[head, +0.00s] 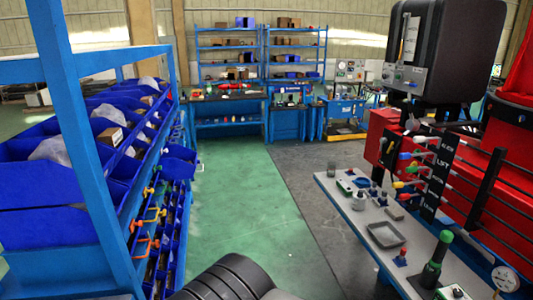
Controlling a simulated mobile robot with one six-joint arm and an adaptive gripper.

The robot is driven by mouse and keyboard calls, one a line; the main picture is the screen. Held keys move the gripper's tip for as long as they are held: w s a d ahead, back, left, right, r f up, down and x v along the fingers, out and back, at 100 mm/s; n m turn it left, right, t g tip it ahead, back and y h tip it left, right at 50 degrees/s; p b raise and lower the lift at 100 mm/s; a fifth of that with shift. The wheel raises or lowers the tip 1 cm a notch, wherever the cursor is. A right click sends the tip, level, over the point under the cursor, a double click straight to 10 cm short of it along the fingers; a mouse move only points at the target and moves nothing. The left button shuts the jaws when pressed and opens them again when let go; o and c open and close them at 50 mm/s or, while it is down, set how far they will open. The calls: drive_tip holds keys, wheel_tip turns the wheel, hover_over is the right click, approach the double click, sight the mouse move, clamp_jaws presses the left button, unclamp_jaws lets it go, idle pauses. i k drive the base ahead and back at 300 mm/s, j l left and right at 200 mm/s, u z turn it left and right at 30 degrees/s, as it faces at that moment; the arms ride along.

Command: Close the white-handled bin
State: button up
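A blue bin (180,166) juts out of the blue rack on the left, towards the aisle, farther out than the bins around it. I cannot make out the colour of its handle. Nearer bins in the lower rows carry yellow and orange handles, and a few small pale handles farther along are too small to tell. A rounded black part at the bottom centre looks like part of my own arm. My gripper is not in view.
The blue rack (88,160) fills the left side, with an upright post close by. A grey-topped workbench (350,215) with tools and a tray (387,234) stands at the right. The green floor (235,215) between them is clear. Blue shelves (228,55) stand at the back.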

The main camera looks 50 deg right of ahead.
sight(181, 162)
drive_tip(key=i+l, duration=0.1)
drive_tip(key=l, duration=0.3)
drive_tip(key=i+l+z, duration=0.1)
drive_tip(key=l, duration=0.25)
drive_tip(key=i+l, duration=0.15)
drive_tip(key=l, duration=0.25)
drive_tip(key=i+l, duration=0.15)
drive_tip(key=l, duration=0.2)
drive_tip(key=i+l+z, duration=0.1)
drive_tip(key=l, duration=0.3)
drive_tip(key=i+l, duration=0.15)
drive_tip(key=l, duration=0.2)
drive_tip(key=i+l, duration=0.15)
drive_tip(key=l, duration=0.2)
drive_tip(key=i+j, duration=0.2)
drive_tip(key=i, duration=0.3)
drive_tip(key=i+j, duration=0.2)
drive_tip(key=i, duration=0.3)
drive_tip(key=u, duration=0.05)
